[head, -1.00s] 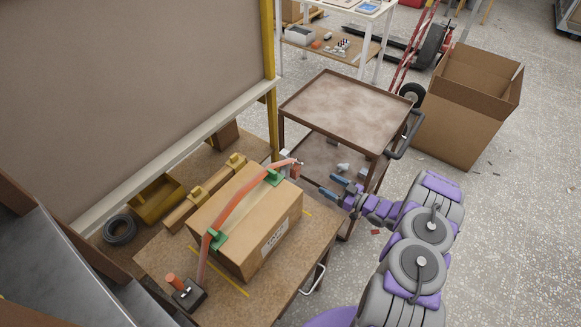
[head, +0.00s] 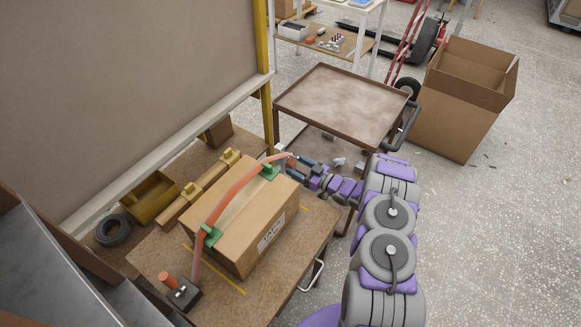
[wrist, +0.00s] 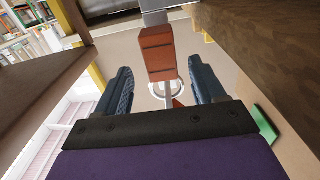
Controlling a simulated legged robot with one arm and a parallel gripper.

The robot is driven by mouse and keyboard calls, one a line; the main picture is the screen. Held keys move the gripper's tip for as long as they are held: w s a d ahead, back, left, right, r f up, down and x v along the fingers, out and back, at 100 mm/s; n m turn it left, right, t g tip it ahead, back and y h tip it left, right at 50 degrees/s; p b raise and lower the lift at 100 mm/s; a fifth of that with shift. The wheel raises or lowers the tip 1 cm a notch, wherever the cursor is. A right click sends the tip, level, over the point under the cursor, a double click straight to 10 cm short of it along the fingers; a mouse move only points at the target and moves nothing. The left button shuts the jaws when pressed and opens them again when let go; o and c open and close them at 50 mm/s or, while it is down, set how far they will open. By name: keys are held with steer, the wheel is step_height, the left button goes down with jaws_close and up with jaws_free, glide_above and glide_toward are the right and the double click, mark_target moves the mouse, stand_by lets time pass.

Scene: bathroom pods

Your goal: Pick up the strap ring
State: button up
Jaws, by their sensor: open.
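An orange strap (head: 235,188) runs over a cardboard box (head: 260,235) through green corner guards (head: 211,235). Its far end hangs past the box edge beside my gripper (head: 300,166). In the wrist view, a pale round ring (wrist: 154,90) shows partly behind a red-orange block (wrist: 157,54) on a grey strip. My gripper (wrist: 163,88) is open, with one blue finger on each side of the ring and block. Gaps show between the fingers and the block. The ring's exact depth between the fingers is unclear. In the head view the gripper largely hides this end.
The box stands on a brown bench (head: 160,262) with a black ratchet base (head: 184,294). A brown cart (head: 340,100) stands behind my gripper, and an open carton (head: 460,100) at right. A yellow post (head: 267,110) rises close by on the left.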

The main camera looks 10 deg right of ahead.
mark_target(287, 161)
steer(key=b+x, duration=0.1)
steer(key=x, duration=0.4)
steer(key=shift+a+r+b, duration=0.15)
steer(key=shift+a+b, duration=0.1)
steer(key=shift+b, duration=0.1)
steer(key=shift+c, duration=0.4)
steer(key=shift+d, duration=0.1)
steer(key=c, duration=1.1)
